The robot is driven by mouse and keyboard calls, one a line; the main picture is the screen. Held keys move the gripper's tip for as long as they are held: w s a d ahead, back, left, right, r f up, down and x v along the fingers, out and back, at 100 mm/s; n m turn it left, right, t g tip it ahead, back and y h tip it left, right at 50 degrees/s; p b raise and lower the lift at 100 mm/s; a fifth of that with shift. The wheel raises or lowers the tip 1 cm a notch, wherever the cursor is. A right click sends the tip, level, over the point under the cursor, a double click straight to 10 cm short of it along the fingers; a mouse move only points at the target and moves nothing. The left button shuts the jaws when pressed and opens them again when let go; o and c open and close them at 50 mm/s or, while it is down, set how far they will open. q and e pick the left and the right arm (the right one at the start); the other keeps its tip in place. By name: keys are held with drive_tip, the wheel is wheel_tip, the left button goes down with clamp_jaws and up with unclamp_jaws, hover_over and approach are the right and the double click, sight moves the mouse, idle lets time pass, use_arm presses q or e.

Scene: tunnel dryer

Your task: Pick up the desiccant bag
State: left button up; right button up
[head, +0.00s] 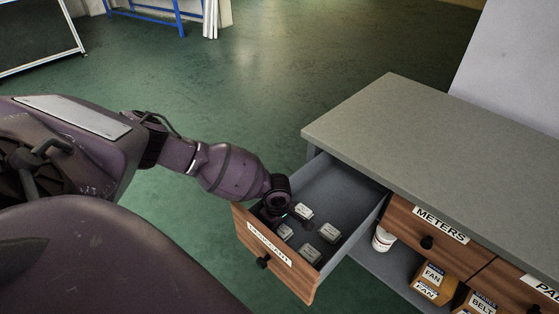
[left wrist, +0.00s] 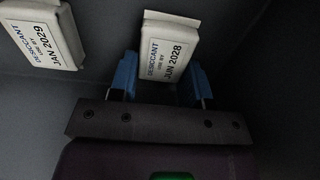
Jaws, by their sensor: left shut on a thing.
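A white desiccant bag (left wrist: 168,47) marked "JUN 2028" sits between the blue fingertips of my left gripper (left wrist: 160,78) in the left wrist view. The gripper is shut on it. A second white bag (left wrist: 43,36) marked "JAN 2029" lies to the left, apart from the fingers. In the head view my left gripper (head: 287,216) reaches down into the open drawer (head: 336,194) labelled as desiccant. Several small pale bags (head: 329,232) lie there, and the wrist partly hides that part of the drawer. My right gripper is not in view.
A grey-topped cabinet (head: 430,120) stands right of the open drawer, with a closed drawer labelled "METERS" (head: 430,235). Below are a white jar (head: 382,240) and boxes marked "FAN" (head: 432,283) and "BELT" (head: 481,303).

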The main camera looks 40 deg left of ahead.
use_arm(q)
wheel_tip(320, 180, up, 8)
drive_tip(key=p, duration=0.2)
drive_tip(key=shift+w+f+p, duration=0.15)
drive_tip(key=shift+p, duration=0.15)
wheel_tip(320, 180, up, 12)
drive_tip(key=p, duration=0.3)
